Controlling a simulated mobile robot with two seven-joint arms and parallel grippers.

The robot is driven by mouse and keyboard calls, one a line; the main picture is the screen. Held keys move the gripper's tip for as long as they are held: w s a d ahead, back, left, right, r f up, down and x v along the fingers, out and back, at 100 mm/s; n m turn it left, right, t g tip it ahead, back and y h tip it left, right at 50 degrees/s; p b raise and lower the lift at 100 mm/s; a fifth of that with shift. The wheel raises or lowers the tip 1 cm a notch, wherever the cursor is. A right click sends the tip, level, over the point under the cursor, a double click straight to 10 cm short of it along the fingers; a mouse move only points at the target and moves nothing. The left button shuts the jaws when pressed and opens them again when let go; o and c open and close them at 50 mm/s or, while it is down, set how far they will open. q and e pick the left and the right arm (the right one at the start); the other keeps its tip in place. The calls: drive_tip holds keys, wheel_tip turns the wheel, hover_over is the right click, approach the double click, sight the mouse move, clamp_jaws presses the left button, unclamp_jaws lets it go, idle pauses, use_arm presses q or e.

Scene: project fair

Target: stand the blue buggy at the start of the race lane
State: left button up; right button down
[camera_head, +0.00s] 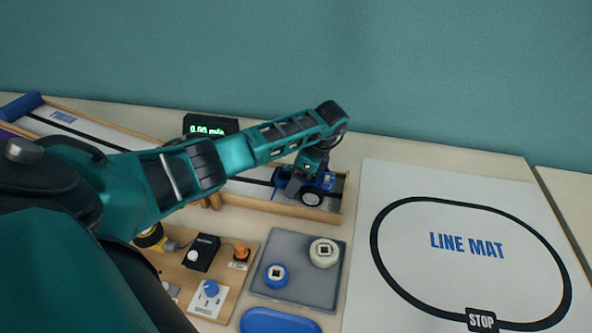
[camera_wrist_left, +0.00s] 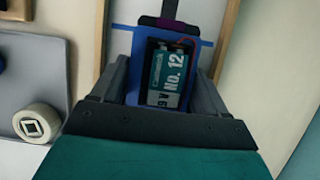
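The blue buggy (camera_head: 318,181) is upright at the right end of the wood-railed race lane (camera_head: 250,189). Its visible wheel is at the near rail; I cannot tell whether the wheels touch the floor. My left gripper (camera_head: 302,177) reaches down over it from above. In the left wrist view, the gripper's fingers (camera_wrist_left: 163,85) lie along both sides of the buggy (camera_wrist_left: 131,43) and look shut on its body. A battery marked No. 12 shows between them. The fingertips are partly hidden by the body. My right gripper is not in view.
A timer (camera_head: 211,125) reading 0.00 stands behind the lane. A grey tray (camera_head: 300,295) with a blue and a white round part lies in front. A wooden switch board (camera_head: 238,273) is left of it, a blue dish (camera_head: 280,321) nearer. The line mat (camera_head: 400,178) lies right.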

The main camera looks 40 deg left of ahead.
use_arm(q)
drive_tip(key=o, duration=0.5)
drive_tip(key=shift+c, duration=0.2)
drive_tip(key=p+v, duration=0.1)
drive_tip(key=v, duration=1.2)
drive_tip(key=shift+d+f+p, duration=0.1)
drive_tip(key=shift+p, duration=0.2)
drive_tip(key=shift+s, duration=0.1)
